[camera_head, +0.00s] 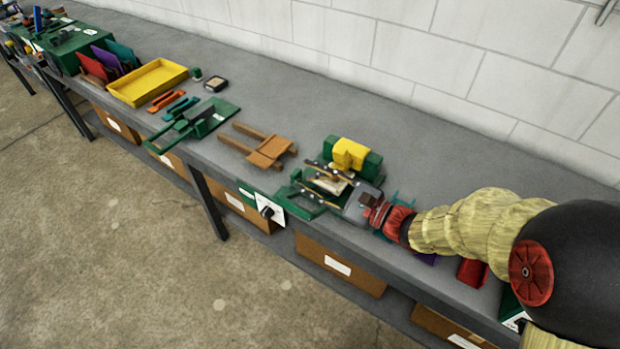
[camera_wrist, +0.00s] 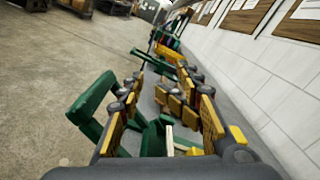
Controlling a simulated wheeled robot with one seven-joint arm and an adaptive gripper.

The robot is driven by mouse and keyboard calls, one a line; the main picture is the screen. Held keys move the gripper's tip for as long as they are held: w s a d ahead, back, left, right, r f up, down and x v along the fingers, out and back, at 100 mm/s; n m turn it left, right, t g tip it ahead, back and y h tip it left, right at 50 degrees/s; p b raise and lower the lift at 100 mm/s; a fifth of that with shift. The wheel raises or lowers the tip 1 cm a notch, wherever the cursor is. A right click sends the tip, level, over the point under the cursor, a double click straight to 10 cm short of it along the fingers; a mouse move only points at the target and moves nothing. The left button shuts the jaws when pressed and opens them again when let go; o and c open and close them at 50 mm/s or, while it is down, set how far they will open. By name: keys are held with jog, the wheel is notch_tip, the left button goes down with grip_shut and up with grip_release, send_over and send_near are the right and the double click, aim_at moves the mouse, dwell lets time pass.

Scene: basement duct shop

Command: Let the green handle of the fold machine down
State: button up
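The fold machine (camera_head: 373,163) is a green bench machine with a yellow block on top, at the middle right of the bench in the head view. Its green handle (camera_head: 303,207) appears as a bar frame at the bench's front side. In the wrist view a green handle frame (camera_wrist: 92,97) stands up at the left, outside my left finger. My gripper (camera_head: 322,182) is over the front of the machine, fingers apart. In the wrist view my gripper (camera_wrist: 163,100) is open, with green parts and a pale strip visible between and beyond the fingers. Contact with the handle cannot be told.
Left along the bench (camera_head: 300,90) are a wooden two-armed piece (camera_head: 270,150), another green tool (camera_head: 200,121), orange and teal pieces, and a yellow tray (camera_head: 148,82). A wall (camera_head: 400,50) runs behind. Cardboard boxes (camera_head: 340,264) sit below. The floor in front is clear.

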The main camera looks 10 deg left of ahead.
jog(key=shift+s+a+r, duration=0.3)
jog(key=shift+s, duration=0.1)
jog(key=shift+a, duration=0.25)
jog(key=shift+c, duration=0.3)
jog(key=shift+s+d+r, duration=0.1)
jog(key=shift+s, duration=0.15)
jog(key=shift+c, duration=0.7)
grip_shut()
jog(key=shift+c, duration=1.9)
grip_release()
